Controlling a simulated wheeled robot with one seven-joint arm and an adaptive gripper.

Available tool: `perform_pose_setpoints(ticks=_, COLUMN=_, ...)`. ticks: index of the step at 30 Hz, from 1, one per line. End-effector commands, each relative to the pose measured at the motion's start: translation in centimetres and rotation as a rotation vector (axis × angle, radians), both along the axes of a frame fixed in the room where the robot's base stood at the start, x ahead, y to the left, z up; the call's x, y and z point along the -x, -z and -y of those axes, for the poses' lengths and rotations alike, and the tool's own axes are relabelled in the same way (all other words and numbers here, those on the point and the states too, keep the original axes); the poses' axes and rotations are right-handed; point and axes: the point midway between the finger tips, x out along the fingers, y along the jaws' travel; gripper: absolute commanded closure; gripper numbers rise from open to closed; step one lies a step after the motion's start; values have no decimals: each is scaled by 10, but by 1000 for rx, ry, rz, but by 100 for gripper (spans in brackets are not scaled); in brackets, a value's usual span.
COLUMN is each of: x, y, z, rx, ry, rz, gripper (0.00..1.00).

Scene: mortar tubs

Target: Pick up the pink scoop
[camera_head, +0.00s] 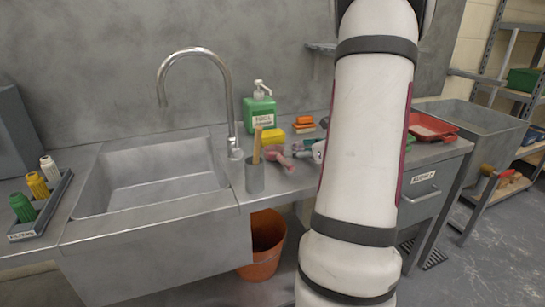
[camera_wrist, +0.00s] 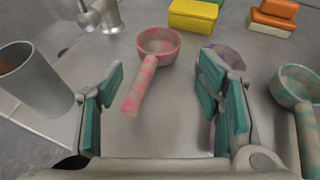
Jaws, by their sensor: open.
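The pink scoop (camera_wrist: 141,84) lies on the metal counter in the wrist view, its round cup away from me and its handle pointing toward me. Its handle lies between the open fingers of my gripper (camera_wrist: 160,112), nearer the left finger, and neither finger visibly touches it. In the head view the pink scoop (camera_head: 278,157) shows just right of a grey cup, partly beside my arm.
A grey metal cup (camera_wrist: 32,80) stands left of the gripper. A green scoop (camera_wrist: 300,95) lies to the right, and a purplish item (camera_wrist: 222,56) is partly behind the right finger. A yellow sponge (camera_wrist: 193,15), orange blocks (camera_wrist: 273,18) and the tap base (camera_wrist: 100,14) stand beyond.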

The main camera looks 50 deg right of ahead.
Motion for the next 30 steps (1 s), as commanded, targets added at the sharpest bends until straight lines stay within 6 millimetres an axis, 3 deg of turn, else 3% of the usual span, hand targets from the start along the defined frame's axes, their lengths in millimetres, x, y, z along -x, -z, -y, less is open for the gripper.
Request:
perform_pose_setpoints(ticks=7, x=-41, y=19, z=9, rx=0, ry=-4, rz=-2, gripper=40)
perform_pose_setpoints(ticks=17, x=-59, y=26, z=12, rx=1, ry=-3, rz=-1, gripper=40)
perform_pose_setpoints(ticks=25, x=-92, y=42, z=19, rx=0, ry=-3, rz=-1, gripper=40)
perform_pose_setpoints(ticks=30, x=-99, y=44, z=20, rx=1, ry=-3, rz=-1, gripper=40)
